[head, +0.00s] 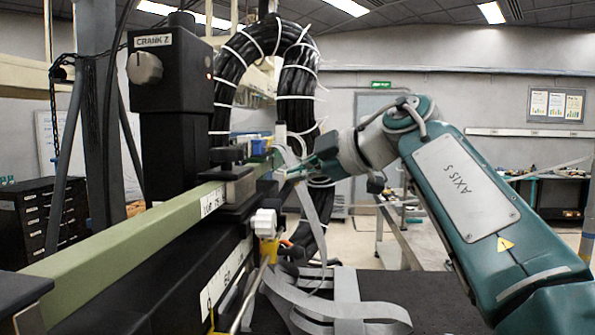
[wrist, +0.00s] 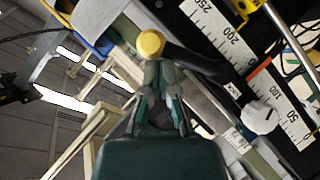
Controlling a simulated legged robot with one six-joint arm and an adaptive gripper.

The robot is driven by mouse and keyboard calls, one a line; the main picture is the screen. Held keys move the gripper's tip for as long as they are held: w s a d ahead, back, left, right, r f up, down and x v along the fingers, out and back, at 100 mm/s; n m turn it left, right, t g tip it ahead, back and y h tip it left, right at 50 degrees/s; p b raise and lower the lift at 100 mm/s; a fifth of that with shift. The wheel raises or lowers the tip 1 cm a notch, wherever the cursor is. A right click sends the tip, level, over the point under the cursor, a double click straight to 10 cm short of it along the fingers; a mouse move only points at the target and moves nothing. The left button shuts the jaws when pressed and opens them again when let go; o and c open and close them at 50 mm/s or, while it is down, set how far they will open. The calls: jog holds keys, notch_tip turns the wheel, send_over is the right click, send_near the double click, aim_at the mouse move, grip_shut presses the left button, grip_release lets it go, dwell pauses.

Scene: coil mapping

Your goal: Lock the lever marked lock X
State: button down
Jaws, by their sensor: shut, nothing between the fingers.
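In the wrist view a black lever (wrist: 197,64) runs from a pivot near a small white label (wrist: 233,89) to a round yellow knob (wrist: 151,44). The label's print is too small to read surely, but it seems to end in X. My gripper (wrist: 160,66) is shut and empty, its fingertips right at the knob's lower edge; I cannot tell whether they touch it. In the head view my gripper (head: 284,173) reaches in from the right beside the rail carriage. The lever cannot be made out clearly there.
A white knob (wrist: 259,117) sits near a scale strip (wrist: 228,37) in the wrist view. In the head view a green rail (head: 120,238), a black column with a CRANK Z knob (head: 145,67), a thick cable loop (head: 232,62) and loose grey straps (head: 335,305) surround the arm.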

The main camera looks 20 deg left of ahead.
jog(key=shift+w+a+f, duration=0.15)
jog(key=shift+w+f, duration=0.35)
jog(key=shift+f, duration=0.05)
jog(key=shift+w+f, duration=0.1)
jog(key=shift+f, duration=0.1)
dwell(0.3)
jog(key=v, duration=1.2)
jog(key=shift+a, duration=0.15)
